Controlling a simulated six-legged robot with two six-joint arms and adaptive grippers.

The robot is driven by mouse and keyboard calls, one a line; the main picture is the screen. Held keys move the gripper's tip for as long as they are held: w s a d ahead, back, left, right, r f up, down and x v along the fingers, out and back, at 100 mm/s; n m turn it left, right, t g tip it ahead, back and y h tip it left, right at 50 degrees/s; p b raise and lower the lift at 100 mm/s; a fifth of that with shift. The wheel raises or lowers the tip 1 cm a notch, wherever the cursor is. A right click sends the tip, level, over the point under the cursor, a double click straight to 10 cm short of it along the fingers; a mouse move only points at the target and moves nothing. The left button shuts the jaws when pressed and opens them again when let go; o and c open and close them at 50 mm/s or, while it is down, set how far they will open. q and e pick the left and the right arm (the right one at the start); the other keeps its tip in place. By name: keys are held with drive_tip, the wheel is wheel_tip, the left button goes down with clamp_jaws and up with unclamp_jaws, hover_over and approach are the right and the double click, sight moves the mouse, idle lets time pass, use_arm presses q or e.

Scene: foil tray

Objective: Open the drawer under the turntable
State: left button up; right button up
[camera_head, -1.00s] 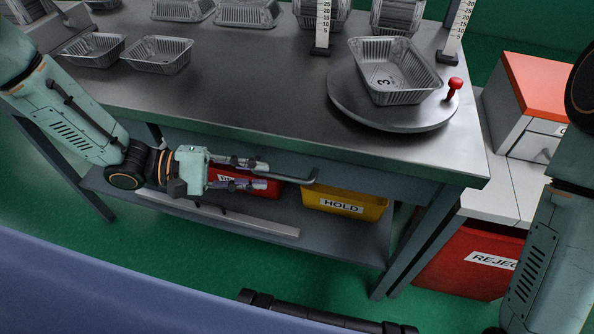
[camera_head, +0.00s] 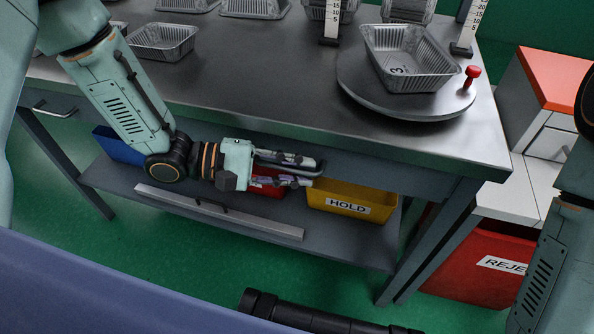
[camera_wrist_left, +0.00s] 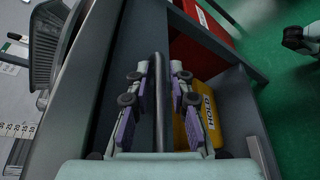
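The turntable (camera_head: 410,103) stands at the right of the steel table and carries a foil tray (camera_head: 418,80). The drawer front is under the table's front edge, partly behind my gripper, and no open gap shows. Its dark bar handle (camera_head: 321,164) also runs up the middle of the left wrist view (camera_wrist_left: 160,100). My left gripper (camera_head: 311,172) is at the handle. In the left wrist view its fingers (camera_wrist_left: 160,75) are apart, one on each side of the bar, with gaps visible.
A yellow HOLD bin (camera_head: 350,200), a red bin (camera_head: 268,190) and a blue bin (camera_head: 118,146) stand on the lower shelf (camera_head: 340,240). A red REJECT bin (camera_head: 480,268) is at the right. Another handle (camera_head: 52,110) shows at the left. Foil trays (camera_head: 165,42) are on the table.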

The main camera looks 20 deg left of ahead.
use_arm(q)
drive_tip(key=shift+a+r, duration=0.1)
drive_tip(key=shift+a, duration=0.05)
drive_tip(key=shift+c, duration=0.2)
clamp_jaws()
idle(0.3)
